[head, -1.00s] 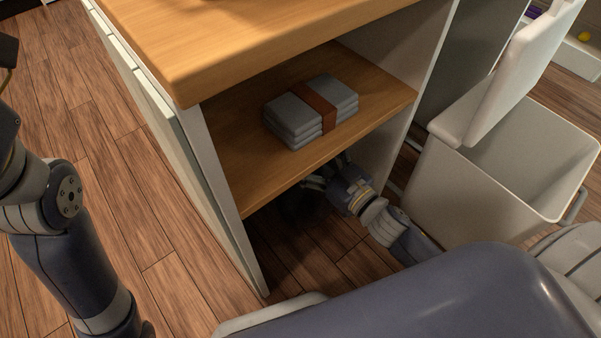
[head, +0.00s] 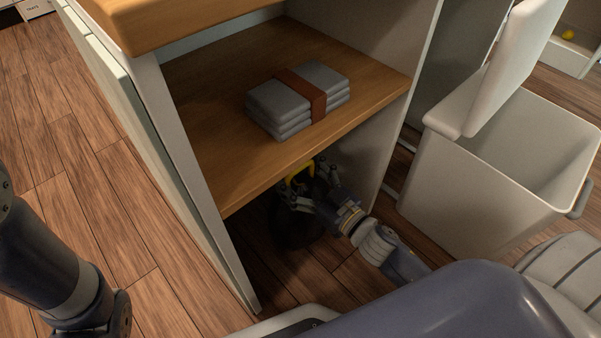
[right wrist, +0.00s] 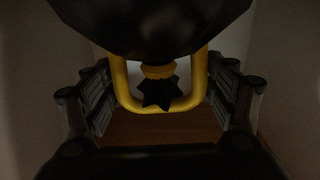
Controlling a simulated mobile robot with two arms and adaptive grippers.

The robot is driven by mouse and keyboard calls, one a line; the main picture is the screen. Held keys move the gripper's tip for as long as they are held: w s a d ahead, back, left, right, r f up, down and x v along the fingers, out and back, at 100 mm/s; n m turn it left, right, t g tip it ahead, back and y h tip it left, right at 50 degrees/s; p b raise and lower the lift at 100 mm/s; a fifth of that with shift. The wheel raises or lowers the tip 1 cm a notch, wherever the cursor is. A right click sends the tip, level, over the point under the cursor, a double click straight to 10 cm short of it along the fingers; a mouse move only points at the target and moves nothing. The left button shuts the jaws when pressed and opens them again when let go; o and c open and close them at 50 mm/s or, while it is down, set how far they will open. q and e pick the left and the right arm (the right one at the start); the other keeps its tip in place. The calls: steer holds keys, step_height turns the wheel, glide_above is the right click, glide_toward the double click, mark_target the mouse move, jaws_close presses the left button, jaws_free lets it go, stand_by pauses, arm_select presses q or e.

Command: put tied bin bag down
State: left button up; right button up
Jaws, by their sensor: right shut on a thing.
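The tied bin bag (head: 292,228) is a dark black bag with a yellow drawstring loop. It is in the shadowed space under the wooden shelf, and whether its bottom touches the floor cannot be told. My right gripper (head: 301,188) is shut on it at the yellow loop. In the right wrist view the bag (right wrist: 150,25) fills the top, with its tied neck and the yellow loop (right wrist: 160,106) between the fingers of my right gripper (right wrist: 163,92). My left arm shows at the left edge; its gripper is out of view.
The wooden shelf (head: 215,150) is close above my right gripper and carries folded grey cloths (head: 280,105) with a brown band. Cabinet side panels bound the space. A white open bin (head: 470,190) stands to the right. The floor on the left is clear.

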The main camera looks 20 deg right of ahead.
steer(key=shift+r, duration=0.2)
steer(key=o, duration=2.1)
steer(key=shift+f, duration=0.25)
steer(key=shift+r, duration=0.1)
